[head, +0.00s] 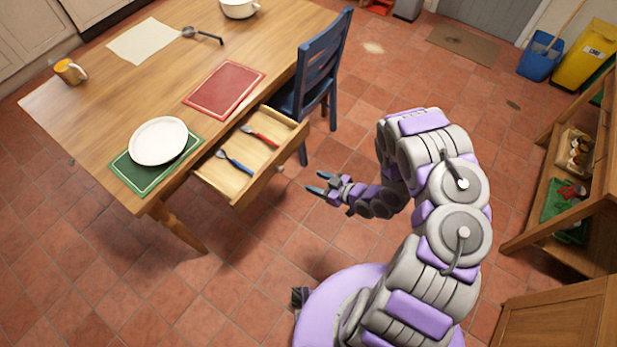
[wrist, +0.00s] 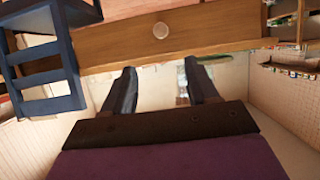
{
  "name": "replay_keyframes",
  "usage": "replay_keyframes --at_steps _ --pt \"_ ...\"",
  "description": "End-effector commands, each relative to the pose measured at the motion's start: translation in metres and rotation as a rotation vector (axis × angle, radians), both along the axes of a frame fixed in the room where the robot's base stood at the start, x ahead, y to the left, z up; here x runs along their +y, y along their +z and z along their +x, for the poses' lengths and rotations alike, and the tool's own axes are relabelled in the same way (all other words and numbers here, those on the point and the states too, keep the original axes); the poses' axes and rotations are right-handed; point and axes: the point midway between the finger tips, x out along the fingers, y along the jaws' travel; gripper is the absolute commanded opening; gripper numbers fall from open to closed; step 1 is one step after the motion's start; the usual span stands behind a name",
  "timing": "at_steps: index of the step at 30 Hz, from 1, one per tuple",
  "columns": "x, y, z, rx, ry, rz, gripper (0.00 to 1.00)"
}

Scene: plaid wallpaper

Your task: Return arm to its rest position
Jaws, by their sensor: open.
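My arm is bent over my own base in the head view. My gripper (head: 321,183) is open and empty, out over the tiled floor just right of the open table drawer (head: 238,188). In the wrist view, my gripper's two dark fingers (wrist: 163,88) stand apart with nothing between them. A gap shows between the fingers and the drawer front in the head view.
The drawer holds a red-handled utensil (head: 260,136) and a blue-handled one (head: 234,162). A blue chair (head: 316,70) stands by the wooden table (head: 85,100). A white plate (head: 158,141) lies on a green mat. A wooden shelf (head: 545,222) stands right.

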Motion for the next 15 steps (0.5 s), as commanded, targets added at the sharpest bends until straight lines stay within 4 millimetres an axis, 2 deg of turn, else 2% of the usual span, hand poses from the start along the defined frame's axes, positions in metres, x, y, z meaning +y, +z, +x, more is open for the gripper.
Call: replay_keyframes --at_steps 4,15 --pt "-0.0055 0.0027 -0.0040 0.000 -0.001 0.000 0.58" --pt "-0.0054 0.0028 -0.0044 0.000 0.000 0.001 0.58"
